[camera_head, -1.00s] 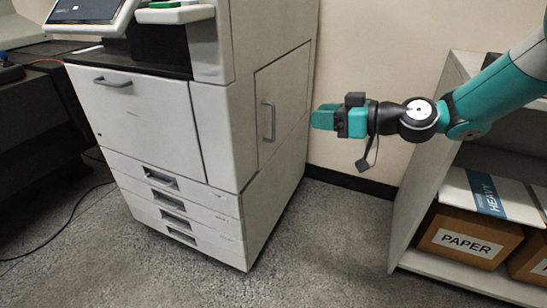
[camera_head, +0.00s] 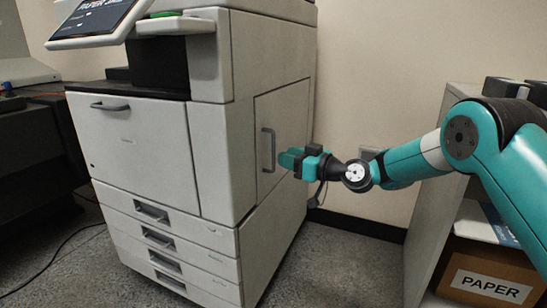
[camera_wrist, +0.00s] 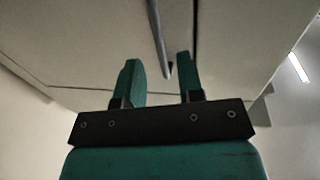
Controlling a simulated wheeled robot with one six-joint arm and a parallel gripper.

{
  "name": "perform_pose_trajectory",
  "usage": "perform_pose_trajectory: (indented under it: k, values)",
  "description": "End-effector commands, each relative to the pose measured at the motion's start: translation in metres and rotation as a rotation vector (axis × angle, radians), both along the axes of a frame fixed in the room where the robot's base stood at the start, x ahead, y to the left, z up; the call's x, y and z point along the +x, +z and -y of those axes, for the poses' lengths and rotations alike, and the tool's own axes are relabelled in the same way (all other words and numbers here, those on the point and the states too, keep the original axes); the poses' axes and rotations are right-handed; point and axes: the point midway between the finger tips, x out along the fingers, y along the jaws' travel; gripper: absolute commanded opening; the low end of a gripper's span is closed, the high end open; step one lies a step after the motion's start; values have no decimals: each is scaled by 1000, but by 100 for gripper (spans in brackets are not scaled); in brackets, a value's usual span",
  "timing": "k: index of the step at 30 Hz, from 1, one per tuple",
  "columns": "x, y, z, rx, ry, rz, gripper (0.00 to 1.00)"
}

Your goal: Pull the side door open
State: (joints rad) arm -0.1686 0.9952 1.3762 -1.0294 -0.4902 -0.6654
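The side door (camera_head: 283,122) is a beige panel on the right side of the printer, and it is closed. Its grey vertical bar handle (camera_head: 268,150) sits near the door's left edge. My gripper (camera_head: 287,158) is just right of the handle in the head view, pointing at it. In the wrist view my gripper (camera_wrist: 157,80) has its two teal fingers spread apart. The handle (camera_wrist: 160,38) runs down the picture, its lower end showing between the fingertips, nearer the right finger. I cannot tell whether a finger touches it.
The printer (camera_head: 140,145) has a front door and several drawers (camera_head: 170,255) below. A shelf unit (camera_head: 430,200) with a paper box (camera_head: 490,285) stands at the right, close to my arm. Grey floor shows between printer and shelf.

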Motion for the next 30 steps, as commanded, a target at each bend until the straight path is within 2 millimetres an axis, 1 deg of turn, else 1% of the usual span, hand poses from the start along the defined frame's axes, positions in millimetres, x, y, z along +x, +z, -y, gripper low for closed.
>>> perform_pose_trajectory:
  k: [1, 3, 9, 14, 21, 23, 24, 26, 30]
  values:
    - [5, -3, -11, -1, 4, 4, 35]
    - [12, -2, -22, 0, 3, 4, 35]
    - [25, -2, -41, -1, 2, 1, 35]
    - [28, -1, -46, -1, 0, -1, 35]
    - [28, 0, -46, -1, 0, -2, 35]
    - [28, 0, -46, -1, 0, -2, 21]
    - [28, 0, -46, 0, 0, -1, 12]
    - [28, 0, -46, 0, 0, -1, 0]
    - [28, 0, -46, 0, 0, -1, 0]
